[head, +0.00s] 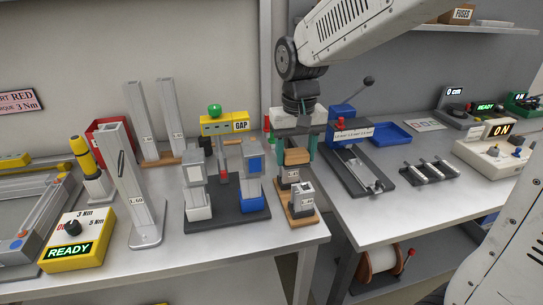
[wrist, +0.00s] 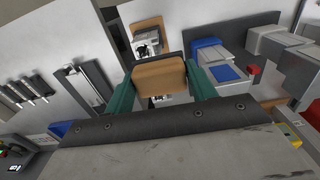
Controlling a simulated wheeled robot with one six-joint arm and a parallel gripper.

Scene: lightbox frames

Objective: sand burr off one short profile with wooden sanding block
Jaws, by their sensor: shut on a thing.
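My gripper (head: 296,158) hangs over the front right of the left table, its two teal fingers shut on the tan wooden sanding block (head: 297,156). The block also shows between the fingers in the wrist view (wrist: 160,77). Two short grey profiles stand upright on wooden bases at the table's right edge. The rear short profile (head: 289,175) is directly below the block and partly hidden by it; I cannot tell whether they touch. The front short profile (head: 301,201) is uncovered, and its open top shows in the wrist view (wrist: 147,43). No burr can be made out.
A dark fixture plate (head: 228,215) with grey and blue clamps and a yellow GAP gauge (head: 224,125) stands close on the left. A tall profile (head: 130,190) stands further left. Right, across a gap between tables, is a lever-operated cutting fixture (head: 356,170).

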